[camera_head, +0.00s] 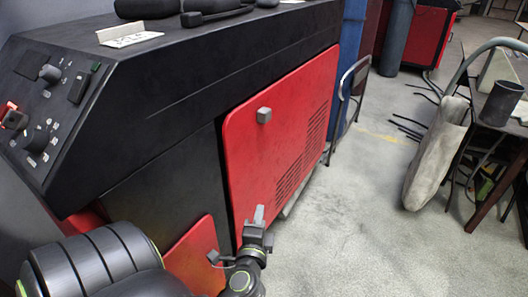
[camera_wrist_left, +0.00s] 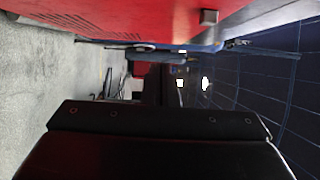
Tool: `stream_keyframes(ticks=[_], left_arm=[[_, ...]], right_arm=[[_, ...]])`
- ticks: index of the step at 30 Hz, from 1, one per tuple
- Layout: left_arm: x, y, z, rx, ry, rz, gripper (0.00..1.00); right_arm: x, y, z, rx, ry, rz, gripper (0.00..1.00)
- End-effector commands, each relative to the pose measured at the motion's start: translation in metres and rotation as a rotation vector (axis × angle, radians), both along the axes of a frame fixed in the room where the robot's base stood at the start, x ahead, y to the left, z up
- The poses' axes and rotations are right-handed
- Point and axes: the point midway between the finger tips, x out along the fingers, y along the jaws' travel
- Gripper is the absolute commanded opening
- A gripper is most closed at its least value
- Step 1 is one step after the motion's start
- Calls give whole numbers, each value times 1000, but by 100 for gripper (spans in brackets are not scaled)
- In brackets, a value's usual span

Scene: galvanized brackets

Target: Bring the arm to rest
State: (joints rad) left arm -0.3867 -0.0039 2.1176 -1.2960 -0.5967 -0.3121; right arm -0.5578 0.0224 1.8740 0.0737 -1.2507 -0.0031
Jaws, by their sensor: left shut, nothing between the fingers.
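My left arm comes in from the bottom left of the head view. Its gripper (camera_head: 258,214) is shut and empty, with its grey fingers together. It is in front of the lower part of the machine's red door (camera_head: 275,140), below the grey knob (camera_head: 264,115). I cannot tell the exact gap between the gripper and the door. In the left wrist view a black part of my own arm fills the bottom, and the knob (camera_wrist_left: 208,17) shows at the top against red. My right gripper is not in view.
The black machine (camera_head: 180,80) with its control panel (camera_head: 50,100) stands close on the left. A chair (camera_head: 350,95) is beyond it. Concrete floor (camera_head: 360,230) lies open between.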

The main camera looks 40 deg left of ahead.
Motion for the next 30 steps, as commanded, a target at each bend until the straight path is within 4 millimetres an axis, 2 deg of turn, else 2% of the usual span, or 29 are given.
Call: stream_keyframes(ticks=[4, 13, 17, 20, 24, 30], left_arm=[[-11, -5, -1, -1, 1, 1, 0], [-13, -7, 0, -1, -1, 0, 0], [-17, -4, -11, -55, 8, 14, 0], [-25, 1, -37, -184, 28, 54, 0], [-48, 4, -95, -467, 87, 153, 0], [-95, -14, -180, -882, 215, 341, 0]], right_arm=[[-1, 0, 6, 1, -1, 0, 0], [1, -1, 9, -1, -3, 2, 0], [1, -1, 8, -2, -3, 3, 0], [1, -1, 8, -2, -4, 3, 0], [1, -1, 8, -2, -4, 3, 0], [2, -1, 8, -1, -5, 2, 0]])
